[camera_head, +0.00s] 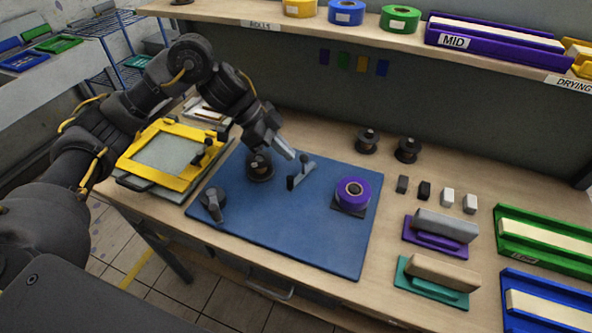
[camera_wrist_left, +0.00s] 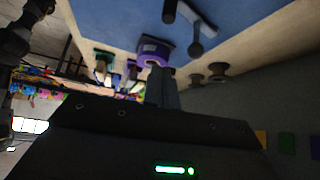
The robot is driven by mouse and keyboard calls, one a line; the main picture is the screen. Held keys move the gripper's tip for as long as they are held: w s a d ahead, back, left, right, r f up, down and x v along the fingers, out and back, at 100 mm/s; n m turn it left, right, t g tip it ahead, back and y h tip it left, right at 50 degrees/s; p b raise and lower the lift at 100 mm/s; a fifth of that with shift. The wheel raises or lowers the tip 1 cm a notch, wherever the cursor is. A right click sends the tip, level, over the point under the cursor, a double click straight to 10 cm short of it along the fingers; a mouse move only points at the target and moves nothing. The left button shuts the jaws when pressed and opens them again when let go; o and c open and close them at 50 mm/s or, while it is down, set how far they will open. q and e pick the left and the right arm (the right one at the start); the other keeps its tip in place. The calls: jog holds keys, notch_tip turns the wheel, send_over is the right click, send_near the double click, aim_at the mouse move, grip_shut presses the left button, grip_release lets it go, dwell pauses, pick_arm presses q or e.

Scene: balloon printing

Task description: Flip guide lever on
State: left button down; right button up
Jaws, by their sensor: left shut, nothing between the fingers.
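The guide lever (camera_head: 302,172) is a small grey bar with black knobs, standing on the blue mat (camera_head: 300,230) between a dark spindle (camera_head: 260,167) and the purple roll (camera_head: 353,192). My left gripper (camera_head: 289,154) reaches in from the upper left. Its fingers are shut and empty, just behind and left of the lever; I cannot tell whether they touch it. In the left wrist view the lever (camera_wrist_left: 188,27) shows at the top, above and right of the shut fingertips (camera_wrist_left: 160,76). My right gripper is not in view.
A dark crank-like part (camera_head: 213,203) sits at the mat's left side. A yellow frame (camera_head: 170,155) lies left of the mat. Two black spools (camera_head: 367,141) (camera_head: 407,150) stand behind the roll. Small blocks and colored pads fill the right; the mat's front is clear.

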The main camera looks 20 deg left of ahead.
pick_arm(q)
jog(key=shift+s+a, duration=0.1)
jog(key=shift+a, duration=0.1)
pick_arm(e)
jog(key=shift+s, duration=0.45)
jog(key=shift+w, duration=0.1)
